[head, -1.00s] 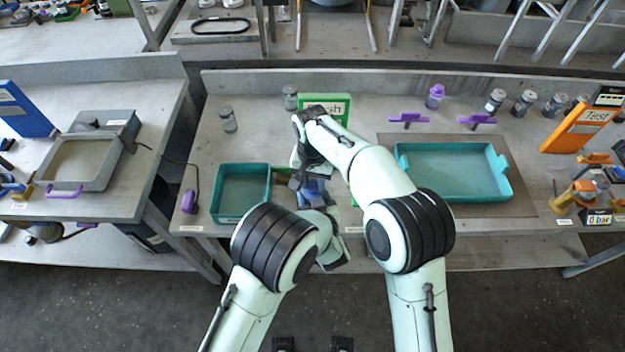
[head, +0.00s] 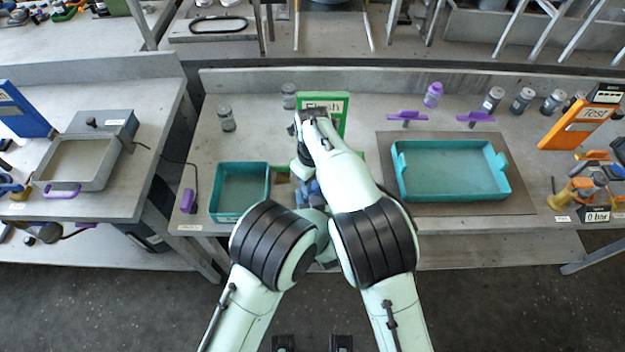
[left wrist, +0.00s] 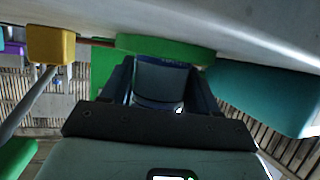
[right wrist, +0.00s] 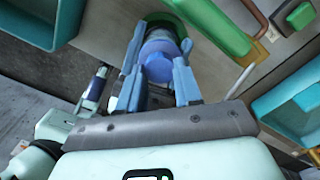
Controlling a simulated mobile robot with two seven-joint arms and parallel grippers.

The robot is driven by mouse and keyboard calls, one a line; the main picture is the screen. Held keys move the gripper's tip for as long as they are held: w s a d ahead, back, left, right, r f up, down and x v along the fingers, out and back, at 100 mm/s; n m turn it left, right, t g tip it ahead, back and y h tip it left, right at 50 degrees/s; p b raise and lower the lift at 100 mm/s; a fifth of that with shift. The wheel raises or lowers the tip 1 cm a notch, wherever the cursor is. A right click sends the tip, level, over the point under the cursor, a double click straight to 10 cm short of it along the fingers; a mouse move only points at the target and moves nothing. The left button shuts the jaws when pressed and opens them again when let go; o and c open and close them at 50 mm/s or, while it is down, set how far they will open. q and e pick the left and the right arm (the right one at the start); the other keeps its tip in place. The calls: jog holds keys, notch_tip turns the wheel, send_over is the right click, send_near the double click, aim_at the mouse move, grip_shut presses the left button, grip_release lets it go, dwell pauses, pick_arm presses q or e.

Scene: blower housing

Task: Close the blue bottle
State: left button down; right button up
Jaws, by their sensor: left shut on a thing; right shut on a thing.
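The blue bottle (left wrist: 163,80) is a dark blue cylinder between the fingers of my left gripper (left wrist: 162,88) in the left wrist view. My left gripper is shut on its body. In the right wrist view a lighter blue, rounded cap (right wrist: 158,68) sits between the blue fingers of my right gripper (right wrist: 160,50), which is shut on it. The cap is in line with the bottle; I cannot tell whether it is fully seated. In the head view my right forearm mostly hides the bottle and both grippers, at the table's front between the two teal trays.
A small teal tray (head: 240,218) stands left of the grippers and a large teal tray (head: 452,198) to the right. A green sign (head: 337,103) stands behind my right arm. Grey jars (head: 227,118) and a purple-capped bottle (head: 432,95) stand towards the back.

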jog(key=o, duration=1)
jog(key=shift+r, duration=2.25)
jog(key=shift+c, duration=0.3)
